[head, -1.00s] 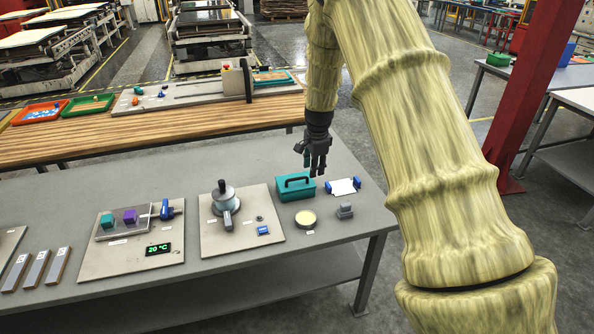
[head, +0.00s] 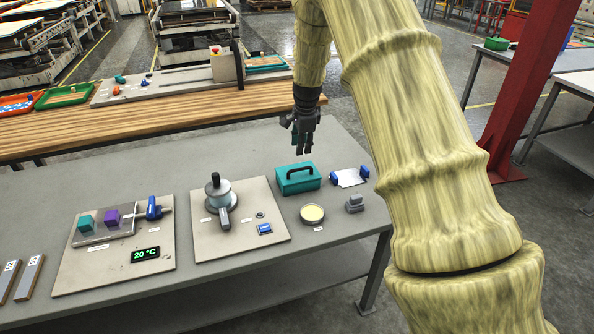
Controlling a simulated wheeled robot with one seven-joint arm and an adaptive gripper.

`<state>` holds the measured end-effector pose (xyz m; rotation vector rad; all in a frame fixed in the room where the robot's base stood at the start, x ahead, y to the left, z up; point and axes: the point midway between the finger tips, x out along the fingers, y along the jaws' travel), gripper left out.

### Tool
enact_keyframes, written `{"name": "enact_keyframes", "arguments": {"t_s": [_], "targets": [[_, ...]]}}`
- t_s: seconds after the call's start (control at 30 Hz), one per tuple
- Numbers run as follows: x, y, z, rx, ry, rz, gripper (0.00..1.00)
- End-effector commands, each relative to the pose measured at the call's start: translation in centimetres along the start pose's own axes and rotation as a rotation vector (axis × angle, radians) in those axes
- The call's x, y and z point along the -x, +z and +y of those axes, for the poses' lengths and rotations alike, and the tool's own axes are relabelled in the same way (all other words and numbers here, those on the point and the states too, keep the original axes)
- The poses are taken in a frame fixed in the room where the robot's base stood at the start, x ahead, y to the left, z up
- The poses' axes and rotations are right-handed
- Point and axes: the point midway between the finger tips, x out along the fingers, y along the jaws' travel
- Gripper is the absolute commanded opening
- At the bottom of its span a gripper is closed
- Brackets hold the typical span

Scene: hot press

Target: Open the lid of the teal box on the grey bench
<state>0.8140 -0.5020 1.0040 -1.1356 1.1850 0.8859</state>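The teal box (head: 297,181) sits on the grey bench (head: 345,226) near its right end. Its lid is closed, with a dark handle (head: 299,171) on top. My gripper (head: 303,150) hangs fingers down, above and slightly behind the box in the picture, apart from it. The fingers are small and dark, and nothing shows held between them. I cannot tell how far apart they are.
A white item with blue ends (head: 349,177) lies right of the box. A round cream-topped tin (head: 312,214) and a grey block (head: 354,204) stand in front. A board with a cylindrical device (head: 218,193) lies to the left. A red post (head: 517,100) stands at right.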

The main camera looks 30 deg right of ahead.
Motion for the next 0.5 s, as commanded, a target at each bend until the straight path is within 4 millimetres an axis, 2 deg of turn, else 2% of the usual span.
{"name": "enact_keyframes", "arguments": {"t_s": [0.27, 0.5], "targets": [[-1.6, -0.5, 0.3, -0.006, 0.002, 0.0, 0.34], [-4.8, -0.5, 0.2, -0.005, 0.002, 0.001, 0.34]]}}
